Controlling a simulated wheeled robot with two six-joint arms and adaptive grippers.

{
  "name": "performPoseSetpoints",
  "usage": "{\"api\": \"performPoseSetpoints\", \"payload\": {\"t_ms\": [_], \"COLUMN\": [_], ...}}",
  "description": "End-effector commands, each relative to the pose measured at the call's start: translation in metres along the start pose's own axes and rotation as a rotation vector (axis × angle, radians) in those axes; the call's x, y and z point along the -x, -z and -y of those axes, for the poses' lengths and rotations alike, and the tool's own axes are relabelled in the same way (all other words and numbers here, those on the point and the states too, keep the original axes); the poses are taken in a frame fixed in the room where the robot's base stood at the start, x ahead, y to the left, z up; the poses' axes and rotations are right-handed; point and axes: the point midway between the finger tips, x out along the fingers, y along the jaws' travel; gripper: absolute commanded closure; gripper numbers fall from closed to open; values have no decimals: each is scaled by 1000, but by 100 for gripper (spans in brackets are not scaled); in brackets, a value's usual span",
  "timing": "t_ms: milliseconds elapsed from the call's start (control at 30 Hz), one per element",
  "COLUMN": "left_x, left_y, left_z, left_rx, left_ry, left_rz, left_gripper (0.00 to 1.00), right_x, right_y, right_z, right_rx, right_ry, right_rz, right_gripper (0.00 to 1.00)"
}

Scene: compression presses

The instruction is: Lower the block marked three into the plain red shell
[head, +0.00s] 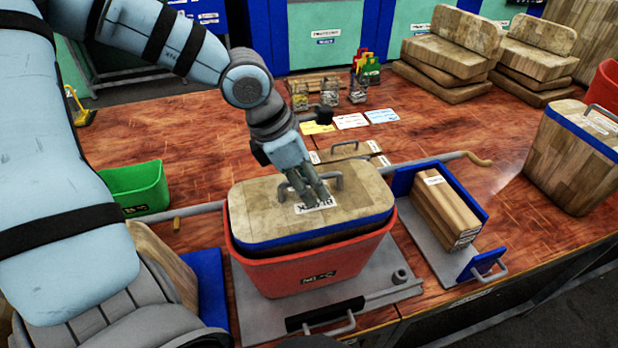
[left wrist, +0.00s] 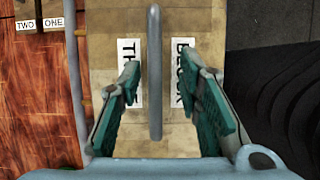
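A wooden block (head: 260,212) with a blue band sits in the red shell (head: 310,272), its top and band standing above the rim. The shell's small label is too unclear to read. The block's top bears a grey bar handle (head: 339,181), also in the left wrist view (left wrist: 155,75), between labels reading "TH" and "BLOCK"; the rest is hidden by my fingers. My left gripper (head: 312,192) is at the handle. In the left wrist view its fingers (left wrist: 160,92) are spread on either side of the bar, with gaps showing. My right gripper is not in view.
The shell stands on a grey plate (head: 405,292) with a handle. A blue tray (head: 405,183) holding wooden blocks is at its right, a green bin (head: 137,188) at its left. Another handled block (head: 570,155) stands at far right. Glass jars and cards lie behind.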

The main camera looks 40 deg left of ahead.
Motion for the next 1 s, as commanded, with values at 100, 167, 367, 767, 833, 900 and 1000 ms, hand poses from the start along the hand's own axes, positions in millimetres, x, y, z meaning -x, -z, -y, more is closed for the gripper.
{"api": "performPoseSetpoints", "payload": {"t_ms": [100,167,367,767,833,900,1000], "left_x": [7,17,72,122,121,121,121], "left_y": [-1,-2,-2,-1,-1,-1,-1], "left_z": [-1,-1,-1,1,1,1,1], "left_rx": [0,1,-1,-1,-1,-1,-1], "left_ry": [-3,-4,-7,-3,-3,-3,-3], "left_rz": [4,7,12,4,4,4,4], "left_gripper": [68,68,68,68,68,68,68], "right_x": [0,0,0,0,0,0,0], "right_y": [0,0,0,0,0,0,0], "right_z": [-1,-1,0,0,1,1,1], "right_rx": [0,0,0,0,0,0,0], "right_ry": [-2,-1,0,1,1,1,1], "right_rz": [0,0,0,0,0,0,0], "right_gripper": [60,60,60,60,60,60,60]}}
